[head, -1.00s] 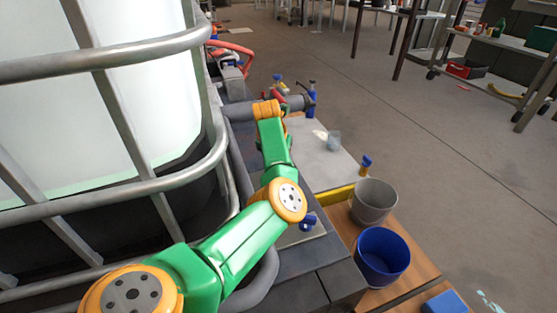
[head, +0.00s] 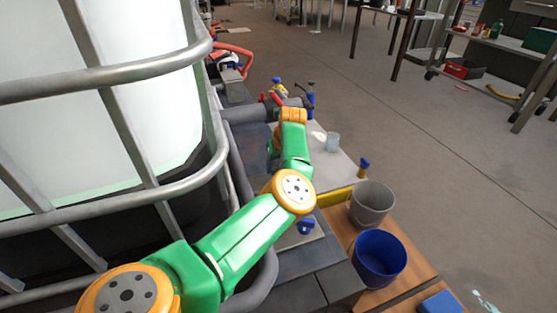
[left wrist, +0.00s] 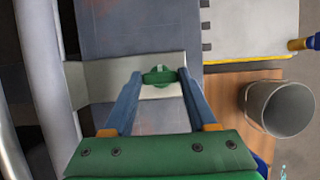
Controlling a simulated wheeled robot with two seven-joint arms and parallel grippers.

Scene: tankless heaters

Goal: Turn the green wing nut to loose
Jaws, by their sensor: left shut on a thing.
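The green wing nut (left wrist: 158,77) sits in the middle of the left wrist view, over a pale plate. My left gripper (left wrist: 159,82) has one blue finger at each side of the nut and is shut on it. In the head view my green and orange left arm reaches forward along the tank, and its wrist (head: 293,116) is above the bench. The fingers and the nut are hidden in the head view. My right gripper is not in view.
A caged white tank (head: 45,110) fills the left side. A grey bucket (head: 372,206) and blue bucket (head: 378,262) stand on a wooden surface at right; the grey one also shows in the wrist view (left wrist: 285,107).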

